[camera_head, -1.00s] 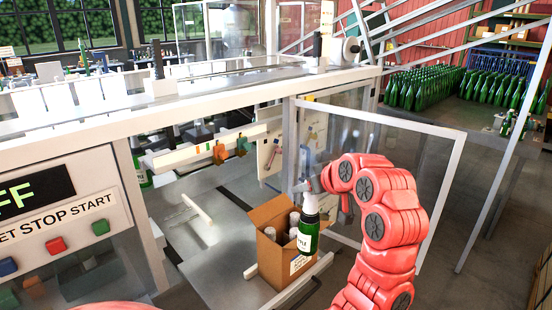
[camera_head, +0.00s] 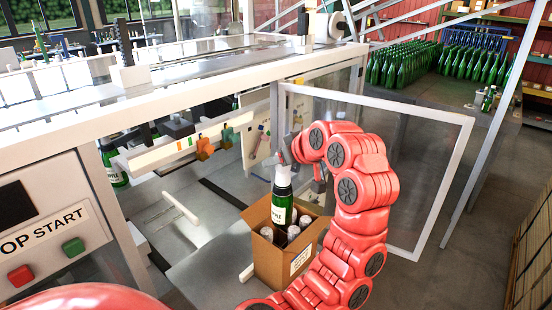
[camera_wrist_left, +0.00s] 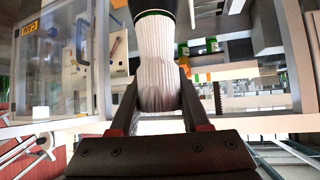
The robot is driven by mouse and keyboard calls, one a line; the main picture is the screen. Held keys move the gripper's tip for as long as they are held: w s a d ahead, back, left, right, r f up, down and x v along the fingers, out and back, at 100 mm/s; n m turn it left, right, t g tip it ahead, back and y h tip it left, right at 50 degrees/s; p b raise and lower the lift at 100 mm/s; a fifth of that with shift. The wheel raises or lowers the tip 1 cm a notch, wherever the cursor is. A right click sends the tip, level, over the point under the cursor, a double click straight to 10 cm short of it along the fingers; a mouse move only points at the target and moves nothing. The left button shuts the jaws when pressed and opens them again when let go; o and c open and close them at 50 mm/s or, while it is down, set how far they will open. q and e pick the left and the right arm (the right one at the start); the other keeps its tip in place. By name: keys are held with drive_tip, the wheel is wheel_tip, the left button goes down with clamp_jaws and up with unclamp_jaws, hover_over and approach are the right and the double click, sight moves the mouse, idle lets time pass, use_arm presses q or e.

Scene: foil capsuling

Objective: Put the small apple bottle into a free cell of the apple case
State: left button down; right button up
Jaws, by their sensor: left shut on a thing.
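The small apple bottle (camera_head: 281,211) is dark green with a white label and a white foil neck. It is upright over the open cardboard case (camera_head: 269,262), towards its back; I cannot tell whether its base is inside a cell. My left gripper (camera_head: 287,168) is shut on the white foil neck. In the left wrist view the gripper (camera_wrist_left: 160,100) has a finger on each side of the pleated white foil (camera_wrist_left: 155,62), with the dark bottle shoulder beyond. Several capped bottle tops (camera_head: 293,232) show in the case. The right gripper is not in view.
A framed clear door (camera_head: 462,150) stands open right of my arm. Green bottles (camera_head: 440,65) crowd a far table.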

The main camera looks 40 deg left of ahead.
sight(277, 179)
use_arm(q)
drive_tip(key=shift+a+f+b, duration=0.15)
drive_tip(key=shift+b, duration=0.55)
drive_tip(key=shift+f+b, duration=1.75)
drive_tip(key=shift+f, duration=1)
drive_tip(key=shift+b, duration=0.3)
drive_tip(key=shift+p, duration=0.55)
